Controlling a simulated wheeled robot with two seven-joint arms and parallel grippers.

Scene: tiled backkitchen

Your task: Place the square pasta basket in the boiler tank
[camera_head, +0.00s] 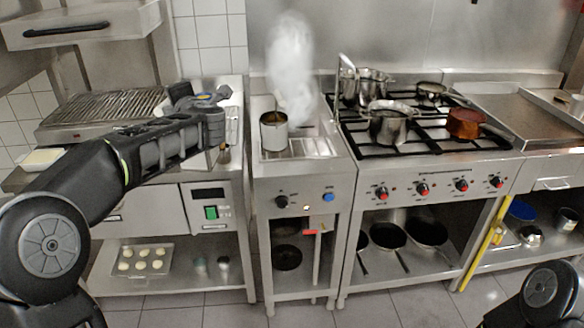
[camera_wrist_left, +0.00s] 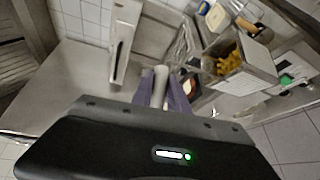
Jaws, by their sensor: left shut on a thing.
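The square pasta basket (camera_wrist_left: 235,70) is a grey metal box holding yellow-orange pasta, seen right of centre in the left wrist view. My left gripper (camera_wrist_left: 162,95) has its purple fingers closed around a pale cylindrical handle, apparently the basket's. In the head view my left arm reaches over the counter left of the boiler, and the gripper's wrist hides most of the basket. The boiler tank (camera_head: 310,148) is in the narrow middle unit, with steam above it. A round metal basket or pot (camera_head: 273,132) stands at its left side. My right gripper is out of view.
Right of the boiler is a stove with several pots, including a steel pot (camera_head: 389,127) and a copper-coloured pot (camera_head: 466,124). A ribbed grill (camera_head: 100,112) is at the back left. A tray of dough pieces (camera_head: 143,262) lies on the lower shelf.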

